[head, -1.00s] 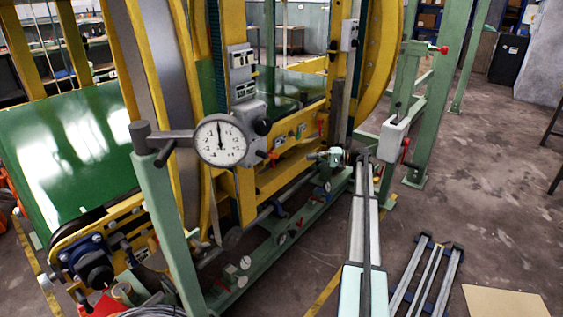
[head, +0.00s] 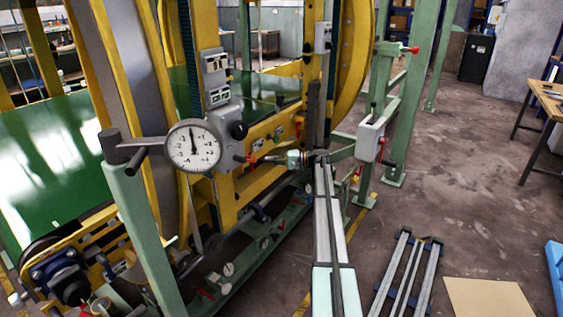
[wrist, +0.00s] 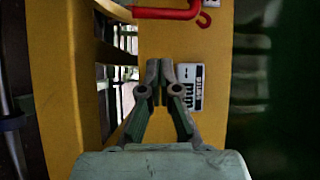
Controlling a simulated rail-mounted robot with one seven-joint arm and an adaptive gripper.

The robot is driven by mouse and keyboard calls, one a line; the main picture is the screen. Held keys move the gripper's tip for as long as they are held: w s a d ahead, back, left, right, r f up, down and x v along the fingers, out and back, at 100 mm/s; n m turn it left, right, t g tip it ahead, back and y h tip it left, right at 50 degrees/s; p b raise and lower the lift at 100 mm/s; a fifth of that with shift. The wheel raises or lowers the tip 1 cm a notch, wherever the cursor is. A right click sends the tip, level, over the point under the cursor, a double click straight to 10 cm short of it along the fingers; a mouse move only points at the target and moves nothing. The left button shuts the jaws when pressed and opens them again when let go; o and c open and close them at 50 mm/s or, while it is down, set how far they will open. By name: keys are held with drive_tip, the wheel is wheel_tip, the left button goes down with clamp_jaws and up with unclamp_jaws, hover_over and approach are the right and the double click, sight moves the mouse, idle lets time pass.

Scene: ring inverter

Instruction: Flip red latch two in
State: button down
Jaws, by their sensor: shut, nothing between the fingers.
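A red bent handle (wrist: 172,13) crosses the top of the wrist view, on the yellow beam (wrist: 210,35). My gripper (wrist: 159,66) is below it, fingers together and empty, pointing at the beam and apart from the handle. A small white label plate (wrist: 190,88) is right of the fingers; its text is too blurred to read. In the head view my gripper (head: 292,158) is beside the yellow beam, right of a red-tipped handle (head: 250,158). Another small red handle (head: 298,130) is on the beam above. I cannot tell which one is latch two.
A round dial gauge (head: 193,147) on a green post (head: 145,225) stands at front left. A grey box with a red handle (head: 370,138) is right of my arm. Slatted rails (head: 405,275) and a cardboard sheet (head: 490,298) lie on the floor at right.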

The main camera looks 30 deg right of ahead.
drive_tip(key=shift+a, duration=2.55)
drive_tip(key=a, duration=0.1)
drive_tip(key=s+a, duration=0.1)
drive_tip(key=a, duration=0.1)
drive_tip(key=shift+s+a, duration=0.15)
drive_tip(key=w+d+v, duration=0.1)
drive_tip(key=w+v, duration=0.1)
drive_tip(key=v, duration=1.1)
drive_tip(key=shift+w+d+p, duration=0.2)
drive_tip(key=shift+d+p, duration=0.05)
drive_tip(key=shift+p, duration=0.1)
